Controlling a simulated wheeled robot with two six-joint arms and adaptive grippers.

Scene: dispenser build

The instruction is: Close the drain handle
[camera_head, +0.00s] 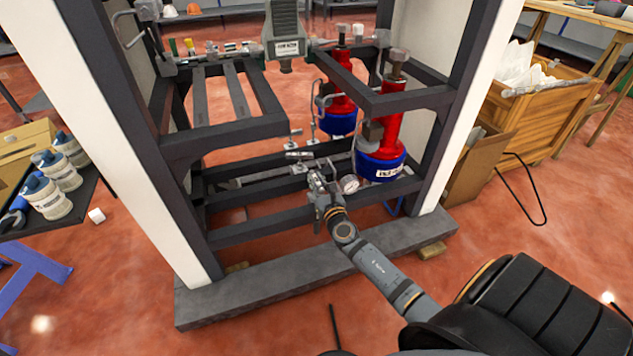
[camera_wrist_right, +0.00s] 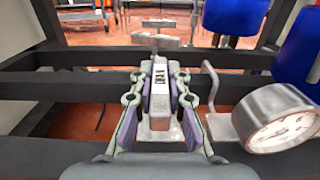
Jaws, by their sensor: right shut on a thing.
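The drain handle (camera_wrist_right: 160,82) is a grey metal lever with a white label, seen in the middle of the right wrist view. My right gripper (camera_wrist_right: 160,92) has its two padded fingers on either side of it and is shut on it. In the head view my right gripper (camera_head: 318,184) reaches into the lower part of the dark frame, left of the round gauge (camera_head: 349,184). There the fingers hide most of the handle. My left gripper is not in view.
The gauge (camera_wrist_right: 280,118) stands close to the right of my right gripper in the wrist view. Dark frame bars (camera_head: 264,224) run in front and behind. A red and blue cylinder (camera_head: 381,168) stands at the right. Another grey metal fitting (camera_wrist_right: 155,41) lies beyond the handle.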

